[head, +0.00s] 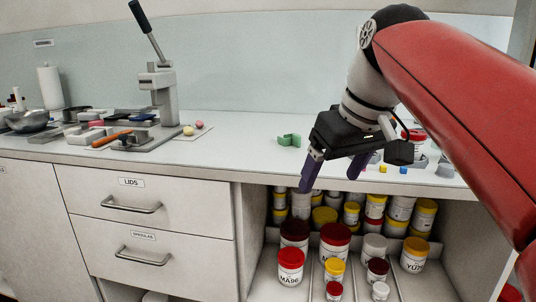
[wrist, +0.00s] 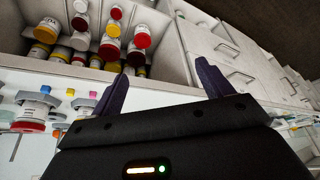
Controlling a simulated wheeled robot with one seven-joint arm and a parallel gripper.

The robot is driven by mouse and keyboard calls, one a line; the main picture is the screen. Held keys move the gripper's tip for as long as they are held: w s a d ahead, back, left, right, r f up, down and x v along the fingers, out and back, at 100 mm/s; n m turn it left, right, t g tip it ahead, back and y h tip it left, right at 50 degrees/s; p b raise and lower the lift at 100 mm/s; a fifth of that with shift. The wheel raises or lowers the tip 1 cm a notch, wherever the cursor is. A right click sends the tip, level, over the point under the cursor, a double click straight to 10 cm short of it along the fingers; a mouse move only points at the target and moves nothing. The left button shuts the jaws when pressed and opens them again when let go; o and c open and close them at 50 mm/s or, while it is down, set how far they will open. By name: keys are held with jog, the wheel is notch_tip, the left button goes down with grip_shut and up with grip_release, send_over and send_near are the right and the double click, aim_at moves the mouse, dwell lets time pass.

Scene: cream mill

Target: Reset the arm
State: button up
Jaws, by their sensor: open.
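My gripper (head: 333,172) is in front of the counter's edge in the head view, pointing down with its purple fingers apart. In the wrist view my gripper (wrist: 163,88) also shows open, with nothing between its fingers. My red and grey arm comes in from the right of the head view. Behind and below the fingers is an open shelf bay (head: 252,278) holding several jars with red, yellow and white lids. A jar labelled MA96 (head: 290,266) stands at its front left.
The counter (head: 240,140) carries a lever press (head: 165,100) at the left, a green piece (head: 289,140) near the middle, and small coloured blocks (head: 403,170) right of my gripper. Drawers (head: 145,205) left of the bay are shut.

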jog(key=s+d+f+m, duration=0.1)
jog(key=s+f, duration=0.3)
jog(key=f, duration=0.4)
jog(key=s+d+f+m+t+h, duration=0.1)
jog(key=s+f, duration=0.3)
jog(key=f, duration=0.4)
jog(key=s+d+f+m+h, duration=0.1)
jog(key=s+d+f+m, duration=0.2)
jog(key=f, duration=0.6)
jog(key=shift+s+t, duration=0.3)
jog(key=shift+s, duration=0.7)
